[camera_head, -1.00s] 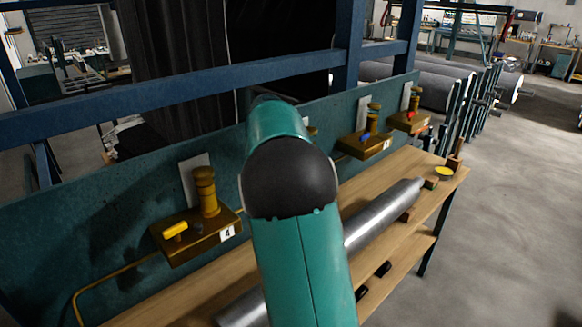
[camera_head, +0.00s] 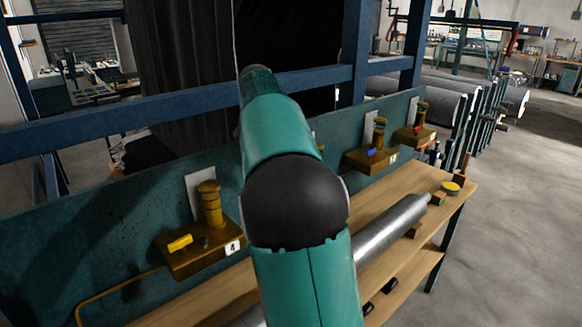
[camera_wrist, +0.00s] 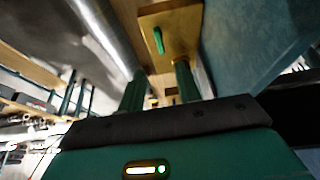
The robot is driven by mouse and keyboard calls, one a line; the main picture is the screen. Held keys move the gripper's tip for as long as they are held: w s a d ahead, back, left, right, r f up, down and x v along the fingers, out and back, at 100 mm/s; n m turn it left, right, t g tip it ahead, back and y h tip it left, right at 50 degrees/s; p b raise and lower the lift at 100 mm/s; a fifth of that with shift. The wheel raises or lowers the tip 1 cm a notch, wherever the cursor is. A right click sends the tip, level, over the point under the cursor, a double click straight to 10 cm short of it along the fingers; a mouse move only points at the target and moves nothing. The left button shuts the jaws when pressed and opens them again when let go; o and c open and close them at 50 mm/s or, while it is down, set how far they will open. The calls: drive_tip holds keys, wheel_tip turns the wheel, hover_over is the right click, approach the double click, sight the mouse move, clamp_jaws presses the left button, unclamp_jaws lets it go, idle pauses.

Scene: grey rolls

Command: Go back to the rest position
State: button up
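My own green arm with a black joint (camera_head: 295,200) fills the middle of the head view and hides part of the bench. My gripper is hidden behind it there. In the wrist view my gripper (camera_wrist: 160,88) shows two dark green fingers standing apart, with nothing held between them. Beyond the fingers is a brass box (camera_wrist: 172,25) with a green lever (camera_wrist: 158,40). The fingers look apart from the lever, though the exact distance is unclear.
A wooden bench (camera_head: 410,187) carries a grey metal roll (camera_head: 390,226). Brass valve boxes stand along a teal panel: one with a yellow lever (camera_head: 180,243), one with a blue lever (camera_head: 371,152), one with a red lever (camera_head: 418,129). Open floor (camera_head: 520,230) lies right.

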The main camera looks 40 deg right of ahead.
drive_tip(key=shift+v, duration=1.1)
drive_tip(key=s+a+f+n+t+y, duration=0.1)
drive_tip(key=s+a+n+t+y, duration=0.1)
drive_tip(key=s+a+n, duration=0.55)
drive_tip(key=s+a+f+n+t+y, duration=0.15)
drive_tip(key=s+a, duration=0.25)
drive_tip(key=a, duration=0.7)
drive_tip(key=s+a+f+n+t, duration=0.1)
drive_tip(key=s+a+f+n, duration=0.3)
drive_tip(key=s+a, duration=0.2)
drive_tip(key=s+a+f+n+t+y, duration=0.1)
drive_tip(key=s+a+f+n, duration=0.3)
drive_tip(key=s+a+f, duration=0.1)
drive_tip(key=s+a, duration=0.1)
drive_tip(key=s, duration=0.1)
drive_tip(key=shift+s, duration=0.4)
